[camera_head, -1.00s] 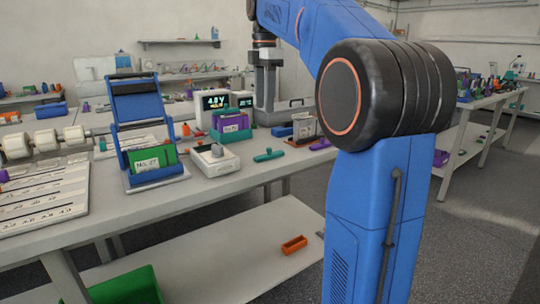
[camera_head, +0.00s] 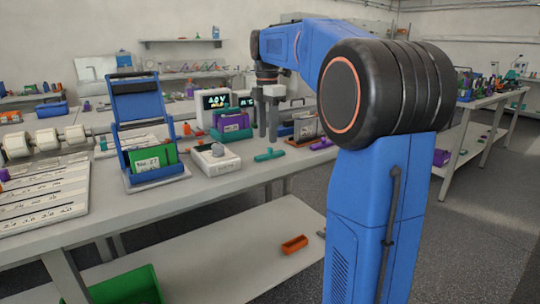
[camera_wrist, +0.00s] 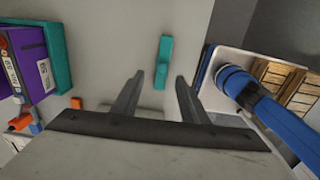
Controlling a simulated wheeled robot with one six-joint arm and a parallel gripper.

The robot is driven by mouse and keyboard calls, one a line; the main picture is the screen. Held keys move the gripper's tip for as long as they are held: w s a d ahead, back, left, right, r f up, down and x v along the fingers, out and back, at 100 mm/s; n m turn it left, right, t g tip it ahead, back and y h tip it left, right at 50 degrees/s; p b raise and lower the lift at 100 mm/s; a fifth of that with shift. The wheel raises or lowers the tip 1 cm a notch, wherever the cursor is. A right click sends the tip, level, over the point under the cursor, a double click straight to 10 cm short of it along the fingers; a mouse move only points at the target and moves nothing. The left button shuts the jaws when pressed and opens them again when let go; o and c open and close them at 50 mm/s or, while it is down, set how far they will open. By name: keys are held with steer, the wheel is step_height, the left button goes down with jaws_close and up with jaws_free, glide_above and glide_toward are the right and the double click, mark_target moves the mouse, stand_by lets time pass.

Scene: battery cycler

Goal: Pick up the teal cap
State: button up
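The teal cap (camera_head: 269,155) lies on the white bench top near its front edge, right of a small white device with a knob. My gripper (camera_head: 268,138) points down above the bench, at or just behind the cap in the head view. In the wrist view my gripper (camera_wrist: 159,75) is open, with its two fingers apart and nothing between them. The cap appears ahead of the gap between the fingertips, apart from both. Its exact height below the fingers cannot be told.
A teal holder with a purple block (camera_head: 231,125) stands left of the gripper. The white knob device (camera_head: 215,159) is left of the cap. A purple piece (camera_head: 321,143) lies to the right, by a brown-edged container. Small orange pieces (camera_wrist: 76,103) lie near the holder.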

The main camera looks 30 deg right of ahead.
mark_target(269, 148)
steer(key=shift+s+d+f, duration=0.1)
steer(key=shift+f, duration=1.4)
steer(key=shift+s+d+f, duration=0.1)
steer(key=shift+f, duration=1.4)
jaws_close()
